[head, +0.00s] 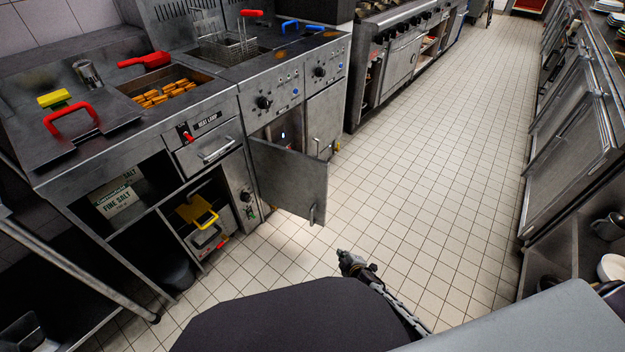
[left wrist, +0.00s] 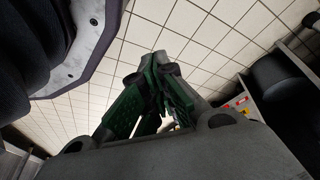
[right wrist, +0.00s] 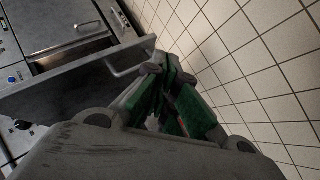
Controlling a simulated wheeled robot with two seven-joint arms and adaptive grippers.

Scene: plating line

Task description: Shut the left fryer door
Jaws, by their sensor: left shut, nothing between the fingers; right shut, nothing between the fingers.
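The left fryer door (head: 290,182) stands wide open, swung out over the floor from the left fryer cabinet (head: 273,125). Its bar handle (head: 313,214) is near the free edge. The door also shows in the right wrist view (right wrist: 60,92), with its handle (right wrist: 128,64) close to the fingertips. My right gripper (head: 343,256) is shut and empty, in front of the door's free edge; in the right wrist view (right wrist: 160,64) I cannot tell if it touches. My left gripper (left wrist: 160,68) is shut and empty over floor tiles; it is hidden in the head view.
The right fryer door (head: 326,115) is closed. A heat lamp station (head: 205,125) with fries (head: 165,95) stands left of the fryers. A dark bin (left wrist: 278,80) is right of my left gripper. The tiled floor (head: 430,150) is clear to the right.

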